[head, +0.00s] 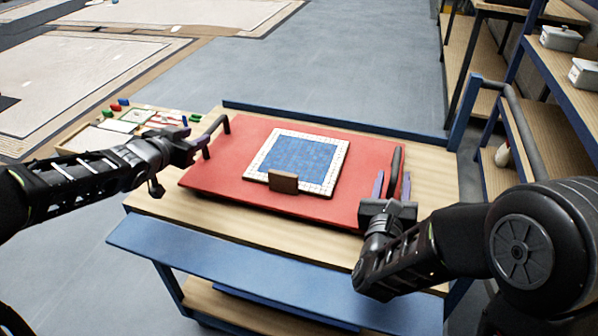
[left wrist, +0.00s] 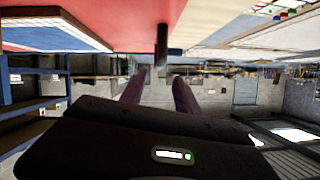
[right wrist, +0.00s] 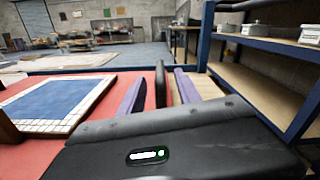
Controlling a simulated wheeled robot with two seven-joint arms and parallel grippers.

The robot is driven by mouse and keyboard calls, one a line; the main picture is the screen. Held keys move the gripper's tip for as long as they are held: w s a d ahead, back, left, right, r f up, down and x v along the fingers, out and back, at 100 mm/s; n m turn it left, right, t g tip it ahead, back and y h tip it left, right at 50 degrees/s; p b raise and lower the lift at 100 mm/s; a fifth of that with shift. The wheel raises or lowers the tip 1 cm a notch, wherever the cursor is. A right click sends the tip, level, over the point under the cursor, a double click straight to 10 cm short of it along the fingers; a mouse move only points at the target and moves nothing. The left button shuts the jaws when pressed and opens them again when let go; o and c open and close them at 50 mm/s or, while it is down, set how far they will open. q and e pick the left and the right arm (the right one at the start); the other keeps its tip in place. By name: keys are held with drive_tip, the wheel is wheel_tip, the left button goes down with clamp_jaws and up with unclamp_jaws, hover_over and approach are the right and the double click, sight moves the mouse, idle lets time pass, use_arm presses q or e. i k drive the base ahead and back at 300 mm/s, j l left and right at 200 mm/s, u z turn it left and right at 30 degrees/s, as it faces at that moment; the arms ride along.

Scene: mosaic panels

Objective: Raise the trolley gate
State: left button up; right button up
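The trolley (head: 170,212) has a wooden top. A long blue flap, seemingly the gate (head: 250,272), lies lowered and sloping outward along its near side. A red board (head: 235,165) with a black handle at each end lies on top. My left gripper (head: 190,143) is open beside the left handle (head: 215,130); in the left wrist view, that handle (left wrist: 162,45) is ahead between the fingers. My right gripper (head: 391,186) is open, with the right handle (right wrist: 160,84) between its fingers and gaps on both sides. Neither gripper touches the gate.
A blue and white mosaic panel (head: 300,158) lies on the red board, with a small brown block (head: 283,182) at its near edge. A low blue rail (head: 340,121) runs along the trolley's far side. A tray of coloured pieces (head: 100,133) is behind left. Shelves (head: 560,75) stand at right.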

sight(330, 294)
drive_tip(key=k+j, duration=0.25)
drive_tip(key=k, duration=0.25)
drive_tip(key=k+j, duration=0.2)
drive_tip(key=k, duration=0.25)
